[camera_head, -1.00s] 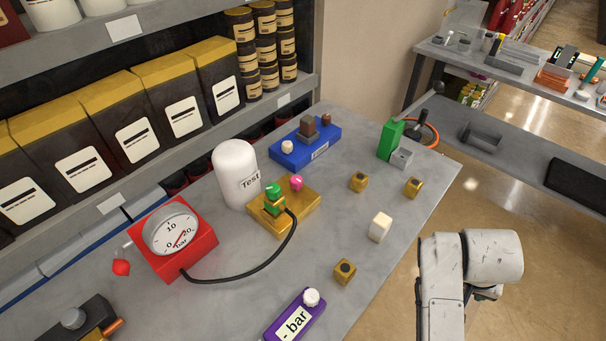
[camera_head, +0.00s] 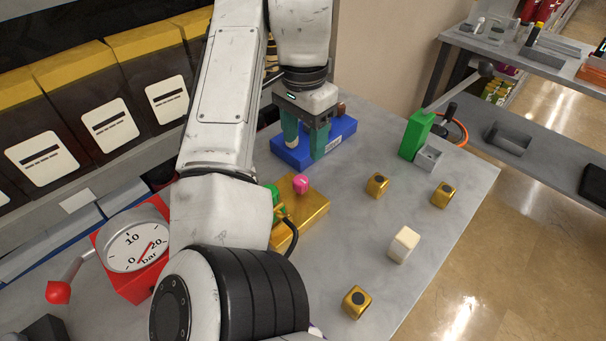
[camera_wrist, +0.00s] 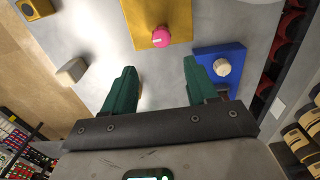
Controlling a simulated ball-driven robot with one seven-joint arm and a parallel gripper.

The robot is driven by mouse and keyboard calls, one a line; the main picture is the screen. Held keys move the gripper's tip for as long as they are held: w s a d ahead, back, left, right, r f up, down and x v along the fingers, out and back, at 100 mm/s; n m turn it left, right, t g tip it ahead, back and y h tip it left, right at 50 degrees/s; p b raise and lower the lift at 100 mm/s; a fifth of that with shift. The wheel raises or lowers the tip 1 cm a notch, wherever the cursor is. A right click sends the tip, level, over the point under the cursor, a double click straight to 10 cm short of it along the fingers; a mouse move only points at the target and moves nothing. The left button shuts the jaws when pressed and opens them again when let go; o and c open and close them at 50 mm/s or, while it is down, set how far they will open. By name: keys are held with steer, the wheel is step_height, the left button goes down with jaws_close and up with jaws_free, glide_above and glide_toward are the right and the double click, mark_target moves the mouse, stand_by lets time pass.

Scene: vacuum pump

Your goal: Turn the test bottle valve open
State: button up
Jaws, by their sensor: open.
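The gold block (camera_head: 312,217) sits on the table with a pink knob (camera_head: 301,185) on top and a green fitting (camera_head: 275,193) partly hidden by my arm. The white test bottle is hidden behind my arm. My gripper (camera_head: 304,152) is open with two green fingers, over the blue block (camera_head: 343,127). In the wrist view my gripper (camera_wrist: 160,78) is empty. The pink knob (camera_wrist: 161,36) lies beyond the fingertips, between their lines. A white knob (camera_wrist: 222,67) on the blue block (camera_wrist: 236,52) is just right of the right finger.
A red gauge box (camera_head: 132,245) with a red-tipped lever (camera_head: 60,291) is at left. A black hose (camera_head: 290,238) runs from the gold block. Small gold cubes (camera_head: 377,185) and a white cube (camera_head: 403,244) are at right. A green block (camera_head: 416,135) stands near the back.

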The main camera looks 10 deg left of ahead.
mark_target(302, 179)
steer(key=f, duration=1)
steer(key=shift+a+f+b, duration=0.25)
steer(key=shift+f+b, duration=0.05)
steer(key=shift+b, duration=0.05)
steer(key=shift+c, duration=0.2)
steer(key=c, duration=1)
steer(key=shift+r, duration=0.1)
